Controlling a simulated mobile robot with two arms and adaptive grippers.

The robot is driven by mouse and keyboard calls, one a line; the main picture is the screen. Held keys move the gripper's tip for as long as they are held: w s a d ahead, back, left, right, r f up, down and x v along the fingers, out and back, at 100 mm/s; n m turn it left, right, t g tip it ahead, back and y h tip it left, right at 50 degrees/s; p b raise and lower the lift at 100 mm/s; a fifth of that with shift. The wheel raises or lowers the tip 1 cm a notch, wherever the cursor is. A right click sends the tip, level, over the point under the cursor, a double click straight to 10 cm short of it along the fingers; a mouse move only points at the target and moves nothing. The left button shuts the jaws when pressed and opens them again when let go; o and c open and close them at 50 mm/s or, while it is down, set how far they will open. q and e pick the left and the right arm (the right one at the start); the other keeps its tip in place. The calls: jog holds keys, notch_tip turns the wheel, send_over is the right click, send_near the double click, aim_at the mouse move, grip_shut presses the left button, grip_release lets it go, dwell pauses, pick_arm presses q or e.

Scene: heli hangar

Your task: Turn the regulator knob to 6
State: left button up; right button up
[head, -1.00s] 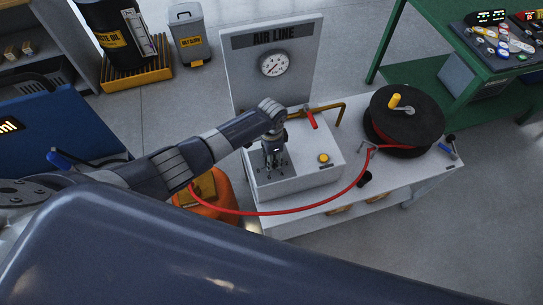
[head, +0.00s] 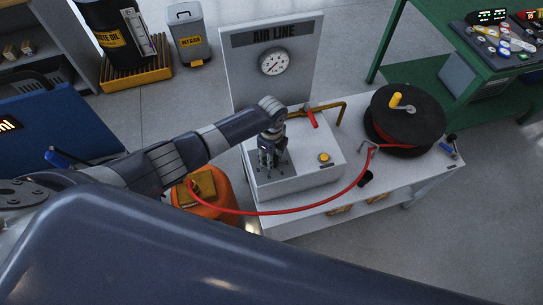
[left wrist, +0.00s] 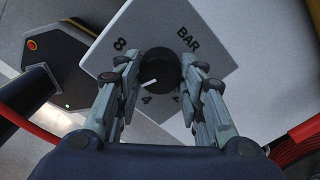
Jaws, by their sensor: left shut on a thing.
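The round black regulator knob (left wrist: 161,70) sits on a pale plate (left wrist: 225,35) in the left wrist view. Its white pointer aims down and left, a little to the left of the 4. The 8 and BAR show above; the place between 4 and 8 is hidden by a finger. My left gripper (left wrist: 160,66) is shut on the knob, one finger on each side. In the head view, my left gripper (head: 272,158) points down onto the regulator box (head: 310,178) and hides the knob. The AIR LINE gauge (head: 274,62) stands behind; its reading is too small to tell. My right gripper is not in view.
A red-handled valve (head: 309,117) and brass pipe stand close behind my gripper. A yellow button (head: 324,157) is on the box. A red hose (head: 300,211) runs across the front to a black reel (head: 404,118). An orange tank (head: 207,205) stands left of the bench.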

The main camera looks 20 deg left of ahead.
pick_arm(q)
jog(key=shift+m, duration=0.6)
jog(key=o, duration=1.1)
notch_tip(320, 180, up, 12)
dwell(0.4)
